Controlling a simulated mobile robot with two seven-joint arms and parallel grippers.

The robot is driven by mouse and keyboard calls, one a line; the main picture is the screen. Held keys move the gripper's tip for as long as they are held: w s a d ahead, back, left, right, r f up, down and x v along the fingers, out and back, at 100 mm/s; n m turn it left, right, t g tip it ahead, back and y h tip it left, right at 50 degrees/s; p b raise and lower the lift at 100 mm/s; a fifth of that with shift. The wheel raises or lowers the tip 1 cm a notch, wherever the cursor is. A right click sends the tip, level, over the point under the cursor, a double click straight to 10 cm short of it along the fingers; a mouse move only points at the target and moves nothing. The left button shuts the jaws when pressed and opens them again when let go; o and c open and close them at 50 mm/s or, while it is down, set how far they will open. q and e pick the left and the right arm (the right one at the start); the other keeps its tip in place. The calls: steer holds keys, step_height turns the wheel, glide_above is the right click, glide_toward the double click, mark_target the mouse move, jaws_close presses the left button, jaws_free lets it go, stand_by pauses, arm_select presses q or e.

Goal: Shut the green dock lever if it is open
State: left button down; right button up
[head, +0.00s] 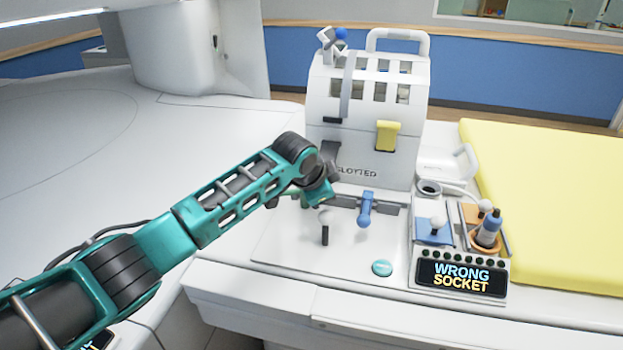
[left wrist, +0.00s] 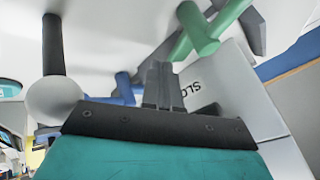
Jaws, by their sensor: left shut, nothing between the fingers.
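The green lever (left wrist: 200,32) shows close up in the left wrist view, with a thick rounded handle on a grey base. It is just beyond and to the right of my left fingertips, with no clear contact. In the head view it is mostly hidden by my left gripper (head: 332,172), and I cannot tell for sure whether it is open or shut. My left gripper's fingers (left wrist: 163,90) are shut and empty. A blue lever (head: 366,208) stands to the right on the same dock, its handle hanging toward the front. My right gripper is not in view.
A white slotted housing (head: 365,110) with a yellow tab rises behind the levers. A white ball knob (head: 324,216) on a black stem stands in front. A round teal button (head: 382,268) lies forward of it. At right are a "WRONG SOCKET" display (head: 461,277) and a yellow pad (head: 560,200).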

arm_select(q)
steer(key=p+v, duration=0.1)
steer(key=v, duration=1)
